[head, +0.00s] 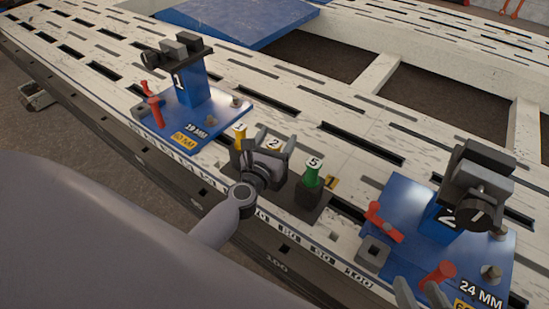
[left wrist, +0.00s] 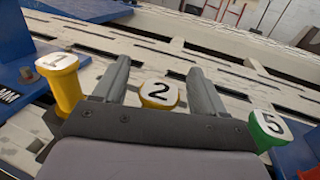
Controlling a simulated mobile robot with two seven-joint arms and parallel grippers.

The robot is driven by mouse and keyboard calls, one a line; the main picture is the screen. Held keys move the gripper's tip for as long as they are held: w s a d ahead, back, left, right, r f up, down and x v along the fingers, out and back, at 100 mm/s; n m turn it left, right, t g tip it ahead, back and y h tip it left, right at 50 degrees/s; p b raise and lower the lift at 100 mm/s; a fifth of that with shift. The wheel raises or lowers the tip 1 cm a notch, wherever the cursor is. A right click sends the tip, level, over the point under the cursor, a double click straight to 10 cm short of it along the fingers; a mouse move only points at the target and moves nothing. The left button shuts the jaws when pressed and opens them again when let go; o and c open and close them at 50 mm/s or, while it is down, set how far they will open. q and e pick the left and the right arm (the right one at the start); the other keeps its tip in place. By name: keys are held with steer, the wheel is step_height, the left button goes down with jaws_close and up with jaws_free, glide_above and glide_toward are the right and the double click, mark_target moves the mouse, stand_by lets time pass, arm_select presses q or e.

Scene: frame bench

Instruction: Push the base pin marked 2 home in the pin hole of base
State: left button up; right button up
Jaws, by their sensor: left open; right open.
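The yellow base pin marked 2 (head: 274,144) stands in the middle of a row of pins. In the left wrist view, pin 2 (left wrist: 159,94) shows between the two fingers of my left gripper (left wrist: 163,78), which are open and apart from it. In the head view my left gripper (head: 267,150) is over the row and hides the pin's lower part. Blue base 2 (head: 405,190) stands to the right, with a grey square socket (head: 373,251) near its front left corner. My right gripper (head: 420,290) is open at the bottom edge, over base 2's front, partly out of frame.
Yellow pin 1 (head: 239,132) and green pin 5 (head: 313,167) stand on either side of pin 2 in a dark rack (head: 310,208). Blue base 1 (head: 190,125) is to the left. Red handles (head: 385,225) rise from both bases. The slotted white bench (head: 330,120) is clear behind the rack.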

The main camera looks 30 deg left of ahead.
arm_select(q)
steer(key=shift+w, duration=0.25)
jaws_close()
steer(key=shift+r, duration=0.1)
steer(key=shift+r, duration=0.1)
